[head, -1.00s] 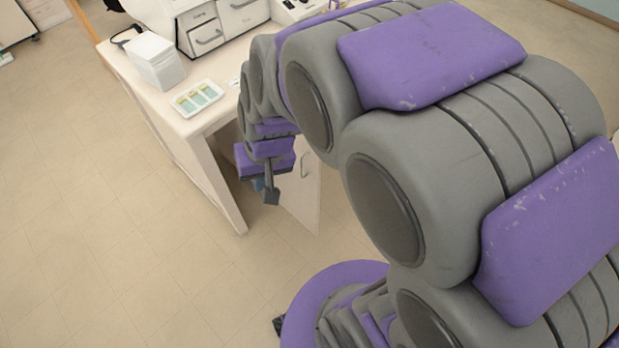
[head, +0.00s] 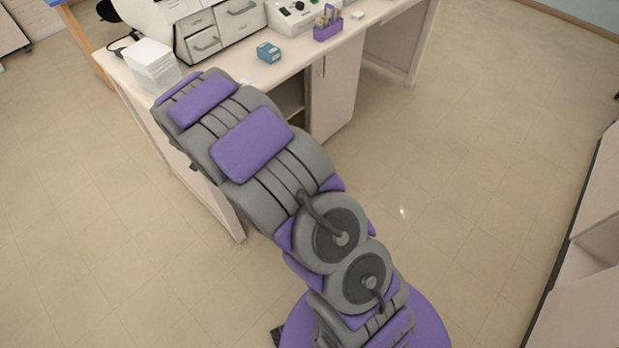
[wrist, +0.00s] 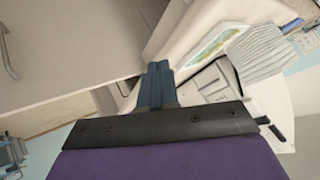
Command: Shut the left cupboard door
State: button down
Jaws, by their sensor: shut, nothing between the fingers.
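In the head view the cupboard under the bench shows a dark opening (head: 291,98) beside its closed right door (head: 336,88). My arm hides the left door there. In the wrist view a broad beige panel (wrist: 75,45) with a metal handle at its far left appears to be the left door; its exact angle cannot be told. My gripper (wrist: 157,72) is shut and empty, its blue fingers together near the panel's right edge. Whether they touch it is unclear. The head view hides my gripper behind my arm.
The bench top (head: 292,66) carries a white stack (head: 153,62), a drawer unit (head: 222,28), a blue box (head: 268,52) and a purple caddy (head: 327,25). A slide tray (wrist: 208,45) shows in the wrist view. The floor (head: 470,130) right of the bench is clear.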

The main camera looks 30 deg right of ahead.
jog(key=d+f+m+h, duration=0.2)
jog(key=d+f+h, duration=0.15)
jog(key=f, duration=0.35)
jog(key=d+f+m+h, duration=0.2)
jog(key=d+f+h, duration=0.15)
jog(key=f, duration=0.35)
jog(key=s+d+f+m+g+h, duration=0.1)
jog(key=s+d+f+h, duration=0.15)
jog(key=s, duration=0.35)
jog(key=s+d+f+g+h+b, duration=0.1)
jog(key=s+f+h, duration=0.2)
jog(key=s+f, duration=0.15)
jog(key=s+d+f+m+g+h, duration=0.1)
jog(key=s+d+f+h, duration=0.15)
jog(key=s, duration=0.45)
jog(key=b+x, duration=0.4)
jog(key=x, duration=0.8)
jog(key=shift+w+d+f, duration=0.25)
jog(key=shift+w+f, duration=0.1)
jog(key=shift+w, duration=0.1)
